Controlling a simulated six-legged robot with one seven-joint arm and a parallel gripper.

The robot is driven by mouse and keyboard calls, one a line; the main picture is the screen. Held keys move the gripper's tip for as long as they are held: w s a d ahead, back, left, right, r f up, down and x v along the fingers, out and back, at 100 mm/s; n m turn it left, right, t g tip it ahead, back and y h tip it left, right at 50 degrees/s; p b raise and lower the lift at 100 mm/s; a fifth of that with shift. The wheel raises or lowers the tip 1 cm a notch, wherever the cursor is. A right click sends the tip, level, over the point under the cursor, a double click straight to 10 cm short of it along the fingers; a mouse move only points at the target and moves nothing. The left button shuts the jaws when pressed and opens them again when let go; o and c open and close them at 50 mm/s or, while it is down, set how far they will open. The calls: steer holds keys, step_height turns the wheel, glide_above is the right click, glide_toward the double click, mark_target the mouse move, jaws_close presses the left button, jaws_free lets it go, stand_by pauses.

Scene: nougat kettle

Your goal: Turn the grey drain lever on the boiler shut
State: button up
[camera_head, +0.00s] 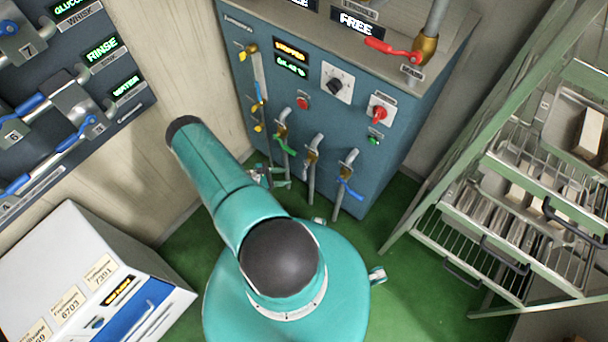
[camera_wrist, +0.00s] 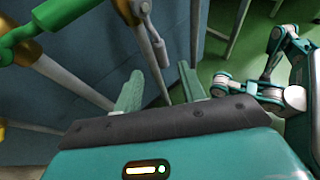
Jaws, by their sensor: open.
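The boiler (camera_head: 235,70) is a blue cabinet with three low drain taps on its front. The green lever (camera_head: 286,147) is on the left tap and the blue lever (camera_head: 350,190) on the right. The middle tap (camera_head: 312,156) has a brass body and a grey pipe; its grey lever is too small to make out clearly. My gripper (camera_head: 270,177) is low at the boiler's front, below the green lever and partly hidden by my arm. In the wrist view my gripper (camera_wrist: 160,88) is open, with nothing seen held. The green lever (camera_wrist: 28,32) is at upper left there.
A red lever (camera_head: 393,48) is on the pipe atop the boiler. A valve panel (camera_head: 130,90) is on the left wall, and a white box (camera_head: 60,240) stands at lower left. A green rack (camera_head: 470,215) stands at right. Green floor (camera_head: 425,290) is clear between.

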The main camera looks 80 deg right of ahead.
mark_target(304, 175)
steer(key=x, duration=0.9)
steer(key=shift+s+d, duration=0.15)
steer(key=shift+s, duration=0.1)
jaws_close()
